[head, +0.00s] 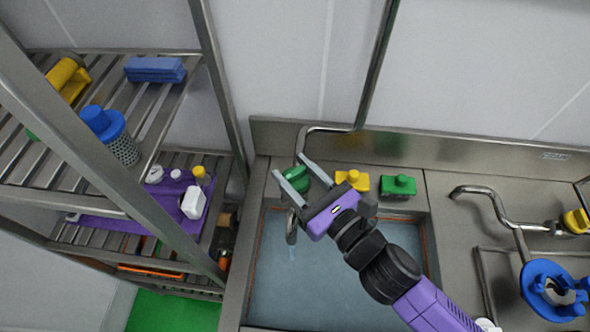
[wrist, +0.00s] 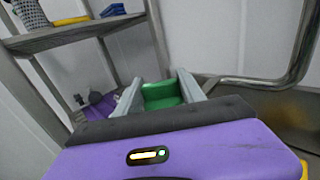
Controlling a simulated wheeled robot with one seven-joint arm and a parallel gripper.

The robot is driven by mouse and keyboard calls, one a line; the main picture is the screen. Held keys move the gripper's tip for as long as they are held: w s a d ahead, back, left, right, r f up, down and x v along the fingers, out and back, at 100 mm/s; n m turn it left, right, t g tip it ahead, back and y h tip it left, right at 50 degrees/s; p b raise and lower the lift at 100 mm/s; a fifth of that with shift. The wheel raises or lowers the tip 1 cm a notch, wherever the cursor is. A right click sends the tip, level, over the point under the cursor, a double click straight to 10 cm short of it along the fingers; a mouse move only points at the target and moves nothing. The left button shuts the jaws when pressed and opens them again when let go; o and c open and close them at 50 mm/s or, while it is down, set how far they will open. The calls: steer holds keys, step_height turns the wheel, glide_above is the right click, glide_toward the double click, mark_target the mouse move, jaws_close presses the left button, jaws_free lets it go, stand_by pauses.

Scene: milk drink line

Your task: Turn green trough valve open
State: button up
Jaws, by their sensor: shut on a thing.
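The green valve handle (head: 293,180) sits on the bent steel pipe at the back left of the sink. My gripper (head: 290,167) reaches over the sink from the lower right, with one finger on each side of the handle. It is shut on the green handle. In the wrist view the green handle (wrist: 160,93) shows between the two grey fingers of my gripper (wrist: 160,88). The spout (head: 291,228) hangs over the sink, with a faint pale streak below it. The valve body is mostly hidden by the fingers.
The sink (head: 265,275) lies below my arm. A yellow block (head: 352,180) and a green block (head: 398,186) stand on its back rim. A steel rack (head: 130,208) with bottles is close on the left. Another tap (head: 490,198) with a yellow handle is at right.

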steer(key=n+g+y, duration=0.2)
steer(key=g, duration=0.1)
steer(key=n+g+y, duration=0.2)
steer(key=n+g, duration=0.1)
steer(key=g, duration=0.1)
steer(key=shift+f+n+y, duration=0.1)
steer(key=shift+n+y, duration=0.2)
steer(key=shift+y, duration=0.1)
steer(key=shift+n+g+y+b, duration=0.35)
steer(key=shift+n+g, duration=0.5)
steer(key=shift+g, duration=0.55)
steer(key=shift+n+g+y+b, duration=0.15)
steer(key=shift+n+g+b, duration=0.25)
steer(key=shift+n+g, duration=0.75)
steer(key=shift+g, duration=0.35)
steer(key=o, duration=1.4)
steer(key=shift+c, duration=0.2)
steer(key=d+b, duration=0.2)
steer(key=d, duration=0.6)
steer(key=shift+s, duration=0.1)
